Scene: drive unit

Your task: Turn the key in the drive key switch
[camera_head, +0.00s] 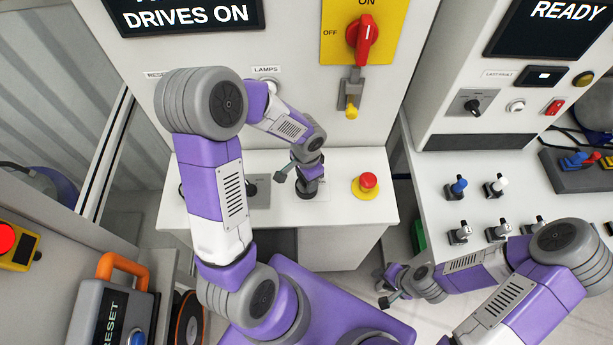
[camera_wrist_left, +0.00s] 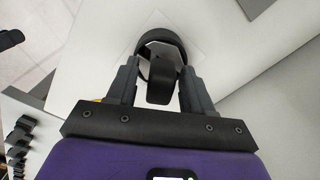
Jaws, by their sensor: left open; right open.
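In the left wrist view the drive key switch shows as a black round collar (camera_wrist_left: 160,42) on a pale plate, with a black key (camera_wrist_left: 160,84) standing out from it. My left gripper (camera_wrist_left: 158,74) is open, one finger on each side of the key; contact cannot be made out. In the head view my left gripper (camera_head: 296,173) is over the white console, at the black switch (camera_head: 307,189), and partly covers it. My right gripper (camera_head: 387,286) is open and empty, low in the gap right of the console.
A red emergency button (camera_head: 368,181) stands on the console right of the switch. A black knob (camera_head: 251,190) on a grey plate is to its left. A red rotary handle (camera_head: 364,39) on yellow is above. The right-hand panel (camera_head: 447,205) carries several toggles.

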